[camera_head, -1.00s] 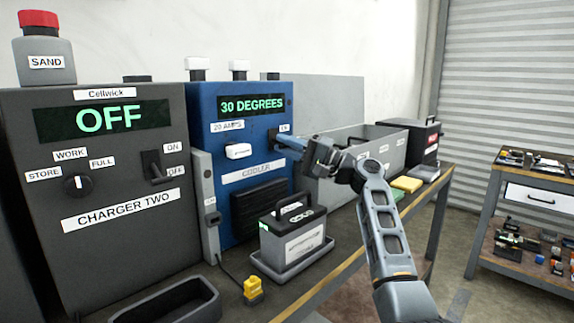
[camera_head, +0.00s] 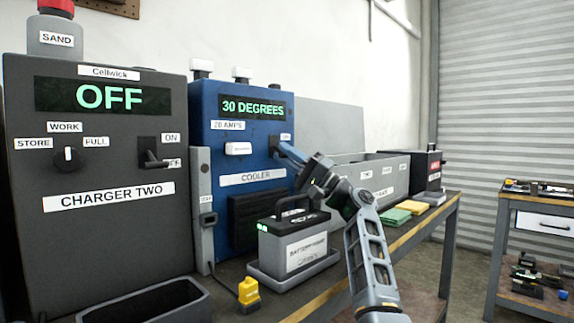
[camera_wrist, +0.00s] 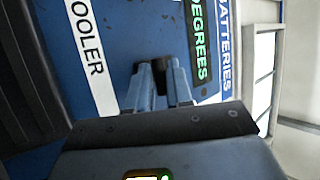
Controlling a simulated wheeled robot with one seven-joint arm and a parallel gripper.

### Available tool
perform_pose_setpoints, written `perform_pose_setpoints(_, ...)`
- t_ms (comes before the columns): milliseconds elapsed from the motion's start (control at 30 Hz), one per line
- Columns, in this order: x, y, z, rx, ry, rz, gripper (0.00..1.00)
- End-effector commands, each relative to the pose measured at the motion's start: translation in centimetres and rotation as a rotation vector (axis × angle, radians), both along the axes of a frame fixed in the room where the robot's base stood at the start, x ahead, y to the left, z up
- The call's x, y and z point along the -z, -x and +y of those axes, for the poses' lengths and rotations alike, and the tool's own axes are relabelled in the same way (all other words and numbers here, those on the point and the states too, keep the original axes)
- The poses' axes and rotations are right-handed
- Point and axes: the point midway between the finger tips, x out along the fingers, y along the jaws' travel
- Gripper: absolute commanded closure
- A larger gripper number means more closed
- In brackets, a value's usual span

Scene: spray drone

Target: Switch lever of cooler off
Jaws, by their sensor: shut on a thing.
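The blue cooler (camera_head: 262,160) stands on the bench beside the dark charger, its green display reading 30 DEGREES. Its dark lever sits at the upper right of the front, under a small label, and is mostly hidden by my fingers. My gripper (camera_head: 284,150) reaches it from the right, with the wrist lower than the fingertips. In the wrist view my gripper (camera_wrist: 164,80) has its two fingers close together on the dark lever (camera_wrist: 160,78), beside the display. The lever's exact tilt cannot be told.
A battery (camera_head: 294,240) in a grey tray stands before the cooler, below my arm. Charger two (camera_head: 110,230) is at left, its display reading OFF. A yellow plug (camera_head: 249,293) lies near the bench front. A grey bin (camera_head: 350,182) and sponges (camera_head: 402,212) are at right.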

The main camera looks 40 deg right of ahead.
Motion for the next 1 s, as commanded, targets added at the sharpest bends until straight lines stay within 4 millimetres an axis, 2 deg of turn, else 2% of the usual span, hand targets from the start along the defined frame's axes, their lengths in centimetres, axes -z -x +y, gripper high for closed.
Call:
perform_pose_setpoints(433, -0.29, 0.03, -0.05, 0.002, -0.001, -0.009, 1.0)
perform_pose_setpoints(467, -0.28, 0.02, -0.05, 0.002, -0.001, -0.009, 0.76)
perform_pose_setpoints(633, -0.11, -0.01, -0.02, 0.001, -0.001, -0.006, 0.6)
perform_pose_setpoints(1000, 0.22, -0.12, 0.03, 0.0, -0.002, -0.001, 0.59)
